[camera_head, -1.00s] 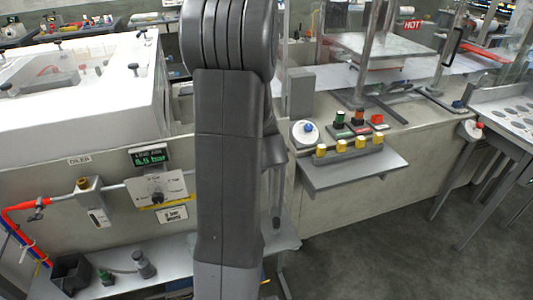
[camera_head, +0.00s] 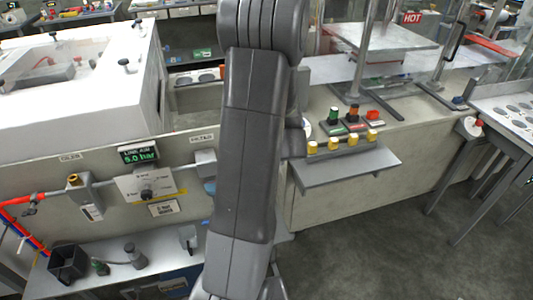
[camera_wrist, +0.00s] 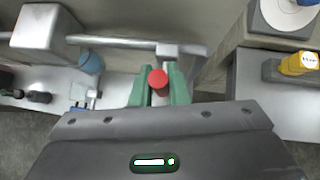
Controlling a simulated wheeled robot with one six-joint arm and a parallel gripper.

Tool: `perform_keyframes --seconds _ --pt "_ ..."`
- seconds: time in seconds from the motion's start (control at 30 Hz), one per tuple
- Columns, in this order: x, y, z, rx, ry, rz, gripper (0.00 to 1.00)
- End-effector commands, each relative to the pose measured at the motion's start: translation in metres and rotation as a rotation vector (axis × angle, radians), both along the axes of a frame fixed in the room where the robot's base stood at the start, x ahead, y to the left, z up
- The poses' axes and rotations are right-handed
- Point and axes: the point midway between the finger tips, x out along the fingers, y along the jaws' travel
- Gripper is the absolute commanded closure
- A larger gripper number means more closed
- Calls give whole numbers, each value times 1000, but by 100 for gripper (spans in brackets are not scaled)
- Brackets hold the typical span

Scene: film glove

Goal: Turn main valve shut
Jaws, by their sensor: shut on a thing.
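In the wrist view, my gripper (camera_wrist: 158,91) has its two green fingers closed around the sides of a red round knob (camera_wrist: 158,79). The knob sits at a block on a grey pipe (camera_wrist: 125,42), likely the main valve. Its marks and turn angle cannot be made out. In the head view, my arm covers the gripper and the knob. A line display (camera_head: 139,154) there reads about 5.0 bar, above a plate with a dark dial knob (camera_head: 147,190).
A grey box (camera_wrist: 45,30) and a blue-bottomed cup (camera_wrist: 91,62) hang along the pipe. At right, yellow buttons (camera_head: 336,143) line a grey shelf (camera_head: 345,171). Below the pipe, a lower shelf holds a black bin (camera_head: 68,262) and small fittings. Floor is clear at the right.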

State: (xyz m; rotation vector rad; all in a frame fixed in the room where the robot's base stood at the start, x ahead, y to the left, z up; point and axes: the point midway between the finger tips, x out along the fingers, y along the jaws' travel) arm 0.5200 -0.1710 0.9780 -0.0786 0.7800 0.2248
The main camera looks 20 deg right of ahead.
Motion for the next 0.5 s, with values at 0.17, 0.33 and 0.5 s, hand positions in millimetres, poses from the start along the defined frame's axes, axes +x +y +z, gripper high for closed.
perform_keyframes --seconds 0.17,0.33,0.5 --pt "-1 0 -1 4 3 -1 100" --pt "-1 0 -2 3 3 -2 84" --pt "-1 0 -1 3 2 -2 64"
